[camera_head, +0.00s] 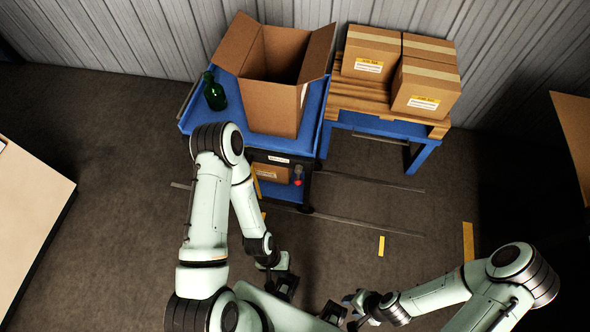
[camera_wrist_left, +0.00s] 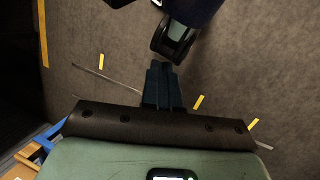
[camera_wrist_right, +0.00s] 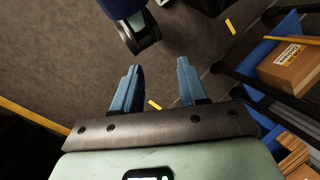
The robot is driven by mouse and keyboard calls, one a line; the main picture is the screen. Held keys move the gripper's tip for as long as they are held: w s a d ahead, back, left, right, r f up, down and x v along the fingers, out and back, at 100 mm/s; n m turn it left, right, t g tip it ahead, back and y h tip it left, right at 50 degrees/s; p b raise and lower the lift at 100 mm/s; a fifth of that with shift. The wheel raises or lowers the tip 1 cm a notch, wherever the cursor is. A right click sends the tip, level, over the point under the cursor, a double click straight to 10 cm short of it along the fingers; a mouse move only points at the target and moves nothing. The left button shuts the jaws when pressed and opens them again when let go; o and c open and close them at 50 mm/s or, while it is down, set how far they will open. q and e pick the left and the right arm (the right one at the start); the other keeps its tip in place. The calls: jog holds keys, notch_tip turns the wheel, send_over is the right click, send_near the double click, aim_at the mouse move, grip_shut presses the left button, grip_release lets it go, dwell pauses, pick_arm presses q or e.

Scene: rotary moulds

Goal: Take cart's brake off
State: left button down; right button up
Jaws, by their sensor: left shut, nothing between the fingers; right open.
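The blue cart (camera_head: 191,117) stands at the back wall, left of centre in the head view. It carries an open cardboard box (camera_head: 270,111) and a green bottle (camera_head: 214,93). A small red part (camera_head: 298,182) shows on its near side, low at the right; I cannot tell whether it is the brake. My left gripper (camera_head: 284,287) is in front of the cart, well apart from it. In the left wrist view its fingers (camera_wrist_left: 162,68) are together and empty. My right gripper (camera_head: 336,312) is near the bottom edge; its fingers (camera_wrist_right: 157,72) are apart and empty in the right wrist view.
A blue-legged stand with a wooden pallet (camera_head: 356,98) and closed boxes (camera_head: 427,88) stands right of the cart. A pale surface (camera_head: 30,205) is at far left, and a cardboard piece (camera_head: 575,135) at far right. Floor with yellow marks (camera_head: 381,246) is open before the cart.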

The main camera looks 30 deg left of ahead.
pick_arm(q)
jog(key=shift+s, duration=0.1)
pick_arm(e)
jog(key=shift+s, duration=0.1)
pick_arm(q)
jog(key=w+a+f+n+t+h+b, duration=0.1)
jog(key=w+a+f+n+t+b, duration=0.3)
jog(key=w, duration=0.3)
jog(key=w+a+f+n+t+h+b, duration=0.1)
jog(key=w+a+f+n+t+b, duration=0.1)
jog(key=w+a+t+b, duration=0.35)
jog(key=w+a+r+n+t+b, duration=0.1)
jog(key=w+a+r+t+b, duration=0.1)
jog(key=a, duration=0.3)
jog(key=w+a+r+n+t+b, duration=0.1)
jog(key=w+a+r+t+b, duration=0.2)
jog(key=a+t+b, duration=0.2)
jog(key=shift+w, duration=0.25)
pick_arm(e)
jog(key=w+d+f+t, duration=0.1)
jog(key=w+f, duration=0.1)
jog(key=f, duration=0.6)
jog(key=w+d+f+t, duration=0.1)
jog(key=w+f, duration=0.1)
jog(key=f, duration=0.6)
jog(key=shift+w+f+m+h, duration=0.2)
jog(key=shift+m+h, duration=0.1)
jog(key=shift+d, duration=0.1)
